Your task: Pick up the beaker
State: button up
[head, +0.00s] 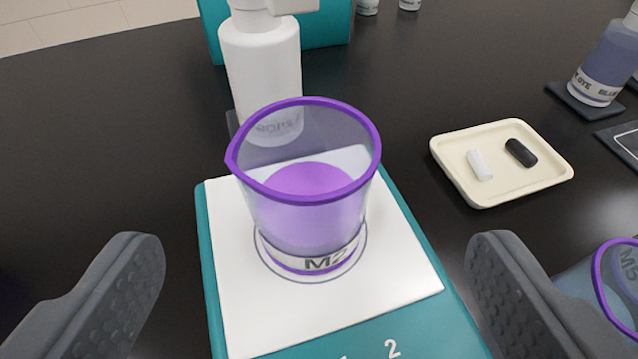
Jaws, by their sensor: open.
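A clear beaker (308,215) with a purple rim and a label reading M2 stands upright on a white-topped teal plate (390,285). It holds purple liquid, and its base sits within a circle marked on the white top. My gripper (318,270) is open, with one grey finger at the lower left and the other at the lower right. The beaker is ahead of and between the fingers in the picture, and neither finger touches it. Nothing hides the beaker.
A white bottle (262,65) stands right behind the beaker. A cream tray (455,178) with a white and a black piece lies to the right. A second purple-rimmed beaker (600,285) is at the lower right, near my right finger. A blue bottle (608,62) stands at the far right.

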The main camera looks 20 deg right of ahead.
aim_at(305, 200)
jog(key=x, duration=0.5)
jog(key=shift+f, duration=0.1)
jog(key=x, duration=0.1)
jog(key=b+x, duration=0.1)
jog(key=x, duration=0.1)
jog(key=shift+w+a+f, duration=0.1)
jog(key=shift+a+f, duration=0.1)
jog(key=shift+x, duration=1)
jog(key=c, duration=1.1)
